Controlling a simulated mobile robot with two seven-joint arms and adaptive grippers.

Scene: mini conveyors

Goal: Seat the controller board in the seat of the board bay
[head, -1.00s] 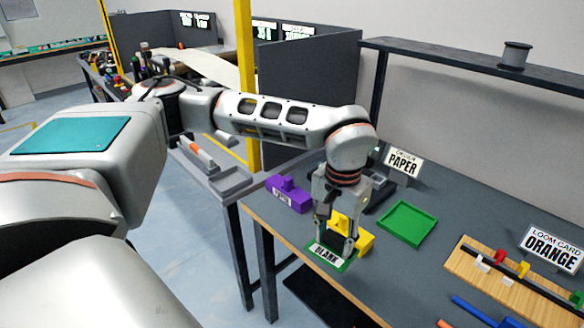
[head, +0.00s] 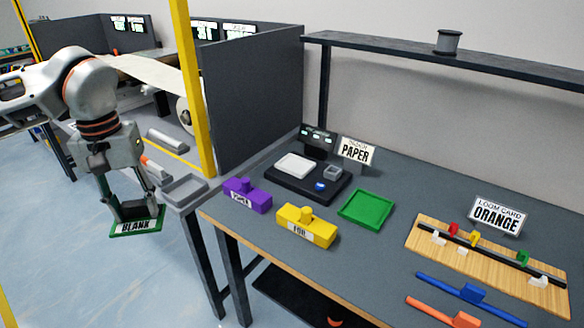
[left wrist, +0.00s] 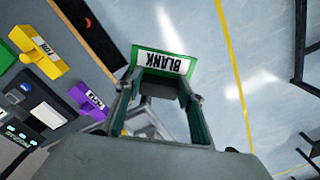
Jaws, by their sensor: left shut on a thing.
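My left gripper (head: 135,208) is shut on a green-edged plate labelled BLANK (head: 127,229), which it holds over the floor left of the near table. In the left wrist view the BLANK plate (left wrist: 163,62) sits between the fingertips (left wrist: 158,82). No part in view is marked as the controller board, and I cannot tell which thing is the board bay. A black unit (head: 275,184) with a white plate, a grey socket and a blue button stands on the table. An empty green tray (head: 367,209) lies right of it. My right gripper is out of view.
A purple block (head: 247,196) and a yellow block (head: 306,226) stand near the table's left edge. A wooden board (head: 430,250) with coloured clips lies right, with blue (head: 450,287) and orange (head: 440,312) bars in front. A yellow post (head: 192,90) and grey partition (head: 255,95) stand behind.

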